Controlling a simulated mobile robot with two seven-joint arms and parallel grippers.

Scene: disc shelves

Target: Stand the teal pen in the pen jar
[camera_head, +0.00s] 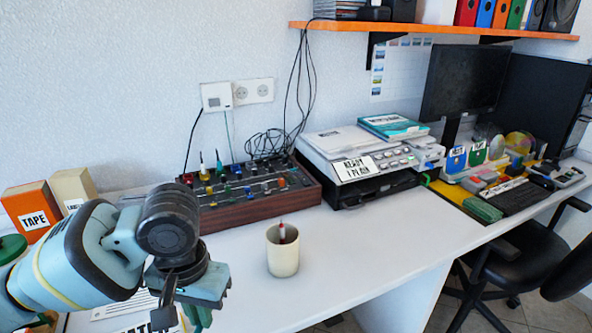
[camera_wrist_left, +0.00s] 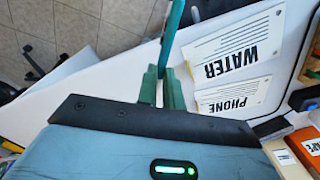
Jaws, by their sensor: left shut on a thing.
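The pen jar (camera_head: 283,260) is a cream cup standing upright on the white desk, right of my left gripper. My left gripper (camera_head: 199,316) points down over the front left of the desk. In the left wrist view its green fingers (camera_wrist_left: 162,88) are shut on the teal pen (camera_wrist_left: 171,32), which sticks out beyond the fingertips. In the head view I cannot tell the pen apart from the fingers. My right gripper is in neither view.
A wood-sided mixer (camera_head: 250,195) with knobs stands behind the jar, and a printer (camera_head: 360,160) stands behind right. Orange TAPE box (camera_head: 32,212) is at the left. WATER (camera_wrist_left: 235,45) and PHONE (camera_wrist_left: 235,97) sheets lie below my gripper. The desk right of the jar is clear.

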